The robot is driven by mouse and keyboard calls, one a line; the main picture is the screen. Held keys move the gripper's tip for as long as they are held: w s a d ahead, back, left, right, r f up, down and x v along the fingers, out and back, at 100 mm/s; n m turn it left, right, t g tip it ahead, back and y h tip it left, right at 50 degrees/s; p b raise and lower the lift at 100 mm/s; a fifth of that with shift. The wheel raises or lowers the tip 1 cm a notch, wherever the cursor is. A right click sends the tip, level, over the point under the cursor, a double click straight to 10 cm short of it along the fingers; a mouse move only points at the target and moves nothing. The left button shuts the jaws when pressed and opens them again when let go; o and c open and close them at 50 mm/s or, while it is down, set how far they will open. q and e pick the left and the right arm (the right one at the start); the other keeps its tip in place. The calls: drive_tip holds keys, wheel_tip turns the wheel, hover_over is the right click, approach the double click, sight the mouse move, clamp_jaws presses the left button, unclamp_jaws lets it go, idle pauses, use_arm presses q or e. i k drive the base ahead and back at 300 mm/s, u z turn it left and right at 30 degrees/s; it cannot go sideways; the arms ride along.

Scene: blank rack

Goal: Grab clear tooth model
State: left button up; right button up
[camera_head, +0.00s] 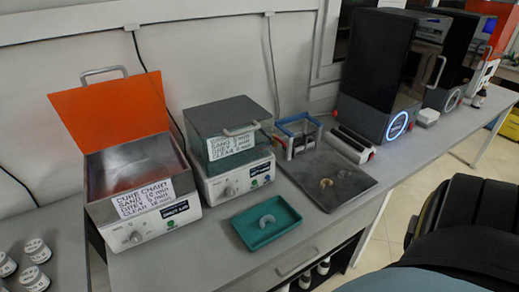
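Neither of my grippers is in view.
An orange-lidded box machine (138,237) stands open at the left, beside a machine with a clear cover (236,183). A blue-framed rack (299,135) and a black machine (375,75) stand further right. White-capped jars (35,278) stand lower left; a black chair (470,225) is at the right.

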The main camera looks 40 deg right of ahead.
sight(271, 218)
drive_tip(key=z, duration=1.3)
drive_tip(key=k, duration=0.7)
drive_tip(key=u, duration=0.1)
drive_tip(key=i, duration=1.1)
drive_tip(key=u, duration=0.05)
